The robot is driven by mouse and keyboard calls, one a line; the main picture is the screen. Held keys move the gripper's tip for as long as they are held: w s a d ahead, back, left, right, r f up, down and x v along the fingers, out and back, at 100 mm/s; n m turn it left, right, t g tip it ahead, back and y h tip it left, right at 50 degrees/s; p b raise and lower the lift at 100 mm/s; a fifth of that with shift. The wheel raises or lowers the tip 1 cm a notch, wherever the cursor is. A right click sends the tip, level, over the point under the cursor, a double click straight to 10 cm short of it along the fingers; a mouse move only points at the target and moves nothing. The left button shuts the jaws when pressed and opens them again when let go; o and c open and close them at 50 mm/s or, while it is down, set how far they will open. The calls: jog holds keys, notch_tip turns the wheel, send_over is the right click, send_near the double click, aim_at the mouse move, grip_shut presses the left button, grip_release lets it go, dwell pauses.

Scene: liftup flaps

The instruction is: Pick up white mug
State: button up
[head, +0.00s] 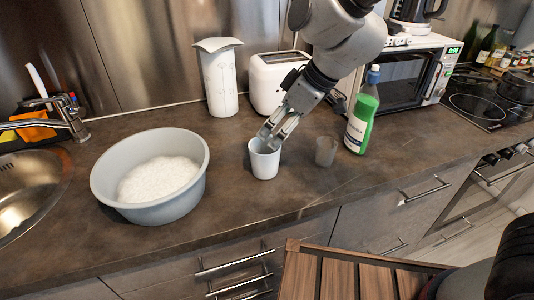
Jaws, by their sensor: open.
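The white mug (264,165) stands upright on the dark countertop near the middle of the head view. My gripper (270,141) comes down from the upper right with its fingertips at the mug's rim. The fingers are apart, so the gripper is open. The fingertips overlap the mug's opening in the picture; I cannot tell whether a finger is inside the mug or touching it. No handle on the mug is visible.
A small grey translucent cup (325,152) and a green-and-white bottle (361,118) stand to the right. A grey basin (105,190) of white contents is at left. A toaster (266,87), white canister (219,80) and microwave (436,72) stand behind. The counter in front is clear.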

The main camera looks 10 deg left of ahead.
aim_at(264, 145)
jog(key=x, duration=0.7)
jog(key=shift+s+a+f, duration=0.25)
jog(key=shift+s+f, duration=0.05)
jog(key=c, duration=1.3)
